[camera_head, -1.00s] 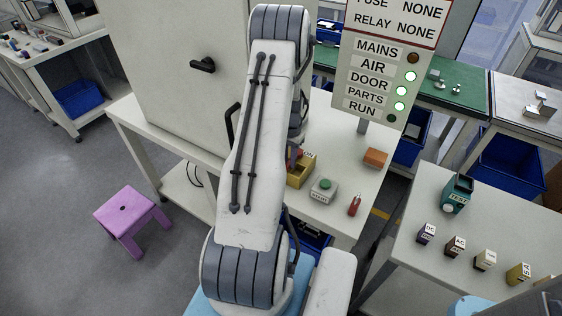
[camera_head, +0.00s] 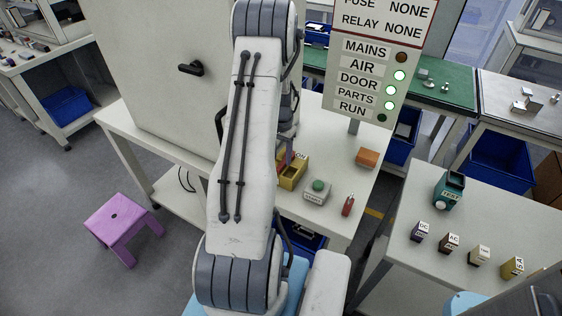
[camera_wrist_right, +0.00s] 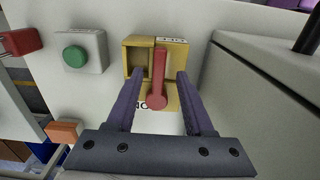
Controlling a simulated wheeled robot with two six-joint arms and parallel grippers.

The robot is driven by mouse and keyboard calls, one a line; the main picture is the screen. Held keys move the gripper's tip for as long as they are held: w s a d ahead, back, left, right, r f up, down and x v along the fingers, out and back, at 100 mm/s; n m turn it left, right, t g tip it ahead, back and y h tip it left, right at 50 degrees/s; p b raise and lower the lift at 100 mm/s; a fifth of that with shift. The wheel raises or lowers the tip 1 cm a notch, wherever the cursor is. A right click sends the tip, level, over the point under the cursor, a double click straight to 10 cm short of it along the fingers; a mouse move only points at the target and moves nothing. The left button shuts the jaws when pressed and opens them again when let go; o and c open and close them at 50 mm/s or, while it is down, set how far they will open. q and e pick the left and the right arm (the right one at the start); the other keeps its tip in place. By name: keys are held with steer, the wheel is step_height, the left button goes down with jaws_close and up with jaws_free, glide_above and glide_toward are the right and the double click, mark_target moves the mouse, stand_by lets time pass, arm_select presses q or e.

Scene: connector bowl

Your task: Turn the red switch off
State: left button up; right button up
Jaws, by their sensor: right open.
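The red switch (camera_wrist_right: 159,78) is a red lever with a round knob on a yellow box (camera_wrist_right: 140,56). In the right wrist view its knob points toward my gripper, beside lettering that reads ON and is partly hidden. My right gripper (camera_wrist_right: 159,74) is open, with one purple finger on each side of the lever and gaps between. In the head view the yellow box (camera_head: 293,174) stands on the white bench, partly behind my right arm. The lever is hardly visible there. My left gripper is not in view.
A grey box with a green button (camera_head: 318,187), a small red object (camera_head: 348,205) and an orange block (camera_head: 367,158) stand near the switch. A tall grey cabinet (camera_head: 165,100) stands close beside it. The sign (camera_head: 375,70) shows AIR, DOOR and PARTS lamps lit.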

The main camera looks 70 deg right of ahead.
step_height(320, 180, up, 8)
steer(key=b, duration=0.1)
steer(key=shift+f, duration=0.15)
stand_by(0.5)
